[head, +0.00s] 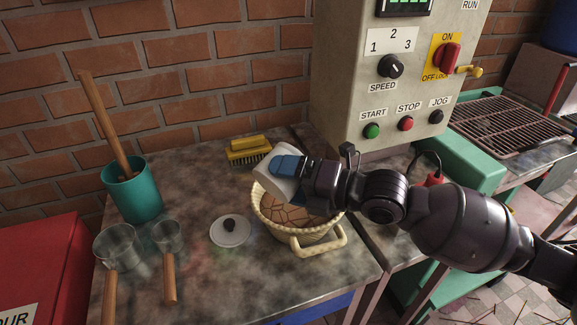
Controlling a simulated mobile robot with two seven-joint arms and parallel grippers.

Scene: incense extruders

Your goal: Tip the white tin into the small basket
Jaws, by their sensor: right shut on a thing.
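The white tin (268,186) is held tilted over the left rim of the small basket (298,236). My right gripper (287,168) is shut on the tin, its blue fingertips on the tin's side. The basket is cream, woven, with a handle at its front, and stands on the stone worktop. Brown, cracked-looking material (283,212) shows inside the basket. The tin's opening and whatever is in it are hidden from this view. My left gripper is not in view.
A round white lid (230,231) with a dark knob lies left of the basket. A yellow brush (248,148) lies behind. A teal pot (135,196) and two wooden-handled metal scoops stand at left. The control box (390,85) rises behind my right arm.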

